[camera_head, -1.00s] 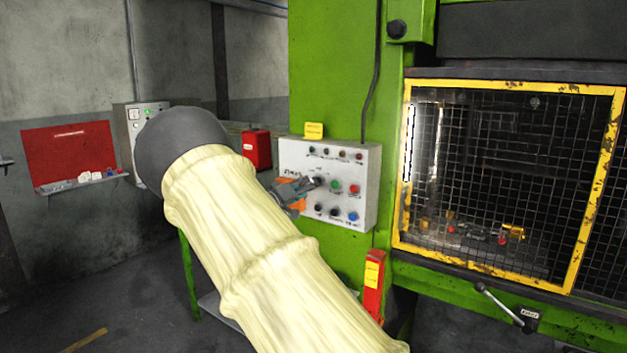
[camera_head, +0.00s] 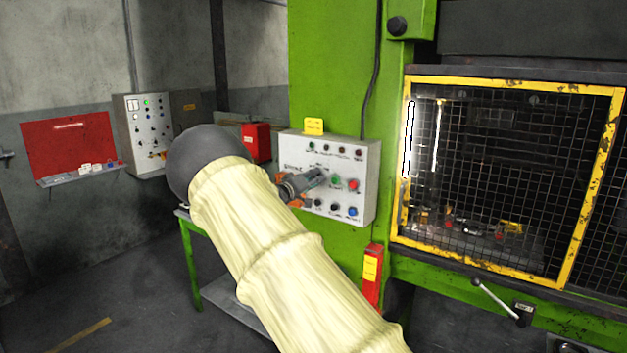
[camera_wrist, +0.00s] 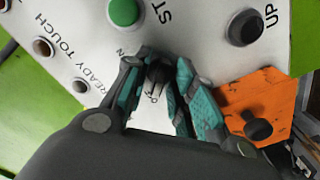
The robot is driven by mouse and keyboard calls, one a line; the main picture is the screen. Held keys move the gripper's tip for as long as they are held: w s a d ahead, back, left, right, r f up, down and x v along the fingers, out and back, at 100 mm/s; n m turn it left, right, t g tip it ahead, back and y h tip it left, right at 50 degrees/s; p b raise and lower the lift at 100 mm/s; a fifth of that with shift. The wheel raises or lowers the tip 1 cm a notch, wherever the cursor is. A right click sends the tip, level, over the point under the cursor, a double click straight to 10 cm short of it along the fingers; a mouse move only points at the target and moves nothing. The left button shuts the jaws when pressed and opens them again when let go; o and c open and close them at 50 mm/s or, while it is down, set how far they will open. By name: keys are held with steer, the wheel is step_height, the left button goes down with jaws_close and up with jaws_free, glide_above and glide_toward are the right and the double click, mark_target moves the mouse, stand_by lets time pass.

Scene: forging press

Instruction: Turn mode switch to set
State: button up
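The grey-white control panel (camera_head: 362,157) is on the green press column. In the wrist view a small black knob (camera_wrist: 158,73) sits on the panel between my fingertips, below the green button (camera_wrist: 124,11). It appears to be the mode switch, but its label is mostly hidden and I cannot read its setting. My gripper (camera_wrist: 160,78) has teal-padded fingers standing apart, one on each side of the knob; contact is unclear. In the head view my gripper (camera_head: 322,176) reaches the panel from the left and hides the knob.
An orange plate with a black knob (camera_wrist: 259,128) lies close beside my right finger. A black UP button (camera_wrist: 245,27) is nearby. The red button (camera_head: 352,185) is at the panel's right. The yellow-framed mesh guard (camera_head: 480,265) stands further right.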

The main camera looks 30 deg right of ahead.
steer(key=shift+c, duration=1.3)
steer(key=shift+f+b, duration=0.1)
steer(key=shift+b, duration=0.35)
steer(key=shift+m+b, duration=4.3)
steer(key=shift+b, duration=0.25)
steer(key=o, duration=0.7)
steer(key=shift+w, duration=0.1)
steer(key=shift+c, duration=0.2)
